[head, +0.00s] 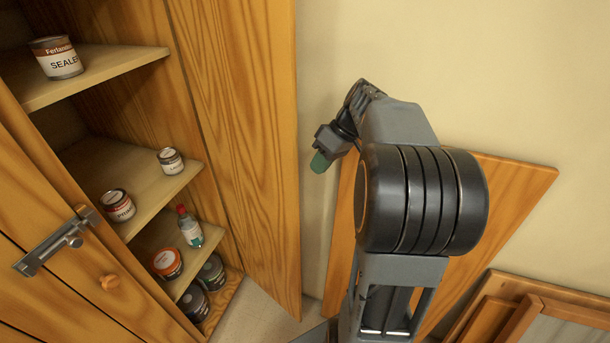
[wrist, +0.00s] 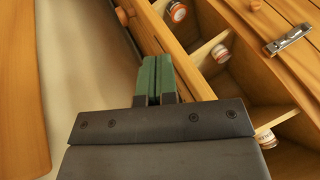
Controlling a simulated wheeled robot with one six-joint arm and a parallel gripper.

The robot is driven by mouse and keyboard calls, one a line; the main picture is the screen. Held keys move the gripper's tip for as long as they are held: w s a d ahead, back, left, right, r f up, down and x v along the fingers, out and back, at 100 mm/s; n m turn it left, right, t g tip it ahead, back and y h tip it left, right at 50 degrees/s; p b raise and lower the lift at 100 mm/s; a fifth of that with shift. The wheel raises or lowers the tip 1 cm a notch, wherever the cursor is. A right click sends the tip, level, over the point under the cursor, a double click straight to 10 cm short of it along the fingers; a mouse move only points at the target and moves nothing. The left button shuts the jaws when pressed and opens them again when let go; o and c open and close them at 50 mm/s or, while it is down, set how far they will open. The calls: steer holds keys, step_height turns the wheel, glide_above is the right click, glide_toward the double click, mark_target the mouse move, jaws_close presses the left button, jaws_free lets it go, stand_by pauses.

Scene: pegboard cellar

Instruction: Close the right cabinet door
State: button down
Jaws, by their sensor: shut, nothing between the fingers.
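The right cabinet door (head: 250,130) is a tall wooden panel swung wide open, jutting out from the cabinet. In the wrist view the door (wrist: 172,45) shows nearly edge-on, with a round knob (wrist: 122,15) near the top. My gripper (head: 320,162) has green fingertips and is on the outer side of the door, to its right in the head view. In the wrist view my gripper (wrist: 156,75) is shut and empty, its tips close beside the door. I cannot tell whether they touch it. Part of the door's outer face is hidden.
Cabinet shelves (head: 120,170) hold several cans and a red-capped bottle (head: 189,226). The left door (head: 60,210) is shut, with a metal latch (head: 55,243) and knob. A wooden board (head: 510,185) leans on the wall at right, with frames (head: 540,310) below it.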

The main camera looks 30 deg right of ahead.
step_height(320, 180, down, 7)
steer(key=w+a+n+y+p, duration=0.1)
steer(key=w+a, duration=0.1)
steer(key=shift+w+a+r, duration=0.2)
steer(key=shift+w, duration=0.15)
stand_by(0.5)
